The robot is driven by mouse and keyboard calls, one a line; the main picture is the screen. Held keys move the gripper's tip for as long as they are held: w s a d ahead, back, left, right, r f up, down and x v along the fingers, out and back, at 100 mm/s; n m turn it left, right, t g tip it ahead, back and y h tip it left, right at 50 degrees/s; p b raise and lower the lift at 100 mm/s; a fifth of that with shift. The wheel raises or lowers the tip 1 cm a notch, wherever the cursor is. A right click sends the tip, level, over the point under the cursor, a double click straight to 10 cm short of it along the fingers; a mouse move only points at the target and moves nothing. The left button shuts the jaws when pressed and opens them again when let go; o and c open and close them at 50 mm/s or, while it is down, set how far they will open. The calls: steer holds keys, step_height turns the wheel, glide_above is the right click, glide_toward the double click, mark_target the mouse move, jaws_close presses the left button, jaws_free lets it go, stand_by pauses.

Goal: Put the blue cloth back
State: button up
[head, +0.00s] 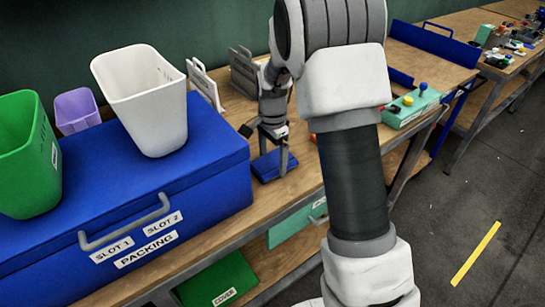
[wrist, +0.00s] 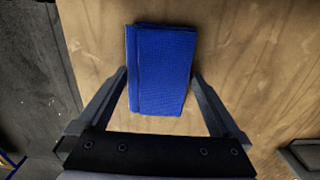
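The blue cloth (head: 273,165) lies folded flat on the wooden bench, just right of the big blue box. In the wrist view the cloth (wrist: 160,68) is a neat upright rectangle with a fold line near its left edge. My gripper (head: 273,140) points down over the cloth in the head view. In the wrist view my gripper (wrist: 161,78) is open and empty, with one finger to each side of the cloth. The cloth does not look gripped. I cannot tell the exact height of the fingertips above the bench.
The blue box (head: 215,160), labelled PACKING, SLOT 1 and SLOT 2, carries a white bin (head: 145,100) and a green bin (head: 25,155). A purple bin (head: 77,110) stands behind. Grey holders (head: 243,72) stand at the back. A teal button box (head: 411,107) sits right of my arm.

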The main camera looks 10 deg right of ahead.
mark_target(273, 161)
step_height(273, 161, up, 12)
steer(key=p, duration=0.3)
steer(key=s+r+n+t, duration=0.3)
steer(key=s+r+n, duration=0.3)
steer(key=s+r, duration=0.55)
steer(key=s+n+t, duration=0.2)
steer(key=s+n, duration=0.5)
steer(key=s, duration=0.8)
steer(key=shift+f+n+t, duration=0.15)
steer(key=shift+n+t, duration=0.15)
step_height(273, 161, up, 10)
steer(key=p, duration=0.9)
steer(key=shift+f, duration=0.15)
